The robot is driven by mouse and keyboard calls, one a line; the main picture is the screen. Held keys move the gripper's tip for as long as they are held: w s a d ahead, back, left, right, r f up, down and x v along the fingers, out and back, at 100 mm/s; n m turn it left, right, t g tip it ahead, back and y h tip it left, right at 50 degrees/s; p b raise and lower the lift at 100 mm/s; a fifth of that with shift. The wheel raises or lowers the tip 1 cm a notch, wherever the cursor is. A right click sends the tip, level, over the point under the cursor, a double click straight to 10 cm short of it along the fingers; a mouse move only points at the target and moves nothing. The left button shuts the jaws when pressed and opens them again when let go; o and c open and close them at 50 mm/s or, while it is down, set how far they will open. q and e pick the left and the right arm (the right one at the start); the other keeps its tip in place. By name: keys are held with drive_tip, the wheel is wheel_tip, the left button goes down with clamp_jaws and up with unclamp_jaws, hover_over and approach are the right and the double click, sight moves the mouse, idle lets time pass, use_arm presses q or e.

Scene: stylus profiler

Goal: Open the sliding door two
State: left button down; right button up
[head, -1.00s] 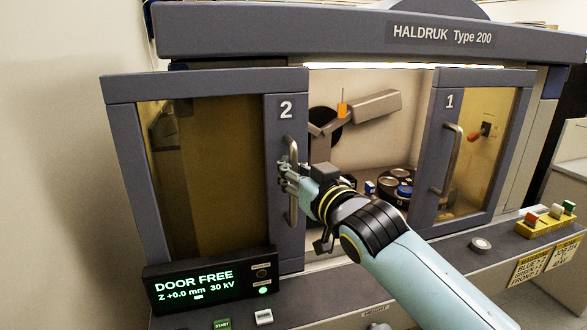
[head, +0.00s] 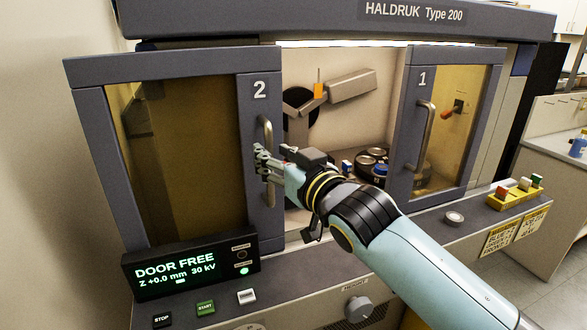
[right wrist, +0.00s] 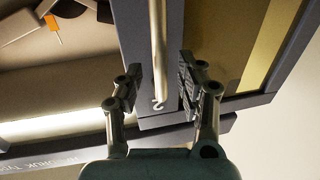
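Sliding door two (head: 258,205) is a grey-framed door with an amber pane, marked "2", on the left of the instrument front. Its upright bar handle (head: 266,132) is on its right-hand frame. My right gripper (head: 262,165) is at this handle. In the right wrist view, the handle (right wrist: 158,45) runs between the two fingers of the gripper (right wrist: 160,85), with a gap visible on both sides, so the gripper is open around it. Contact cannot be told. My left gripper is out of view.
A lit chamber opening shows between door two and door one (head: 405,120), which has its own handle (head: 426,135). A display (head: 190,265) reading "DOOR FREE" stands below door two. A round knob (head: 358,308) and several buttons are on the front.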

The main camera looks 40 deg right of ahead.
drive_tip(key=s, duration=0.9)
drive_tip(key=shift+s+a, duration=0.2)
drive_tip(key=shift+s, duration=0.05)
drive_tip(key=s+d+f+g+b, duration=0.1)
drive_tip(key=s+f+g+b, duration=0.2)
drive_tip(key=f, duration=1.1)
drive_tip(key=s+d+f+g+b, duration=0.1)
drive_tip(key=s+f+g+b, duration=0.15)
drive_tip(key=f, duration=1.25)
drive_tip(key=s+d+f+g+b, duration=0.1)
drive_tip(key=s+f+g+b, duration=0.2)
drive_tip(key=f, duration=1.1)
drive_tip(key=s+f+g+b, duration=0.2)
drive_tip(key=s+f, duration=0.4)
drive_tip(key=f, duration=0.3)
drive_tip(key=s+f+g+b, duration=0.2)
drive_tip(key=s+f+b, duration=0.1)
drive_tip(key=s+f, duration=0.4)
drive_tip(key=s+f+g+b, duration=0.4)
drive_tip(key=s+f, duration=1)
drive_tip(key=s, duration=0.4)
drive_tip(key=shift+s+n+g, duration=0.35)
drive_tip(key=shift+s+n, duration=0.05)
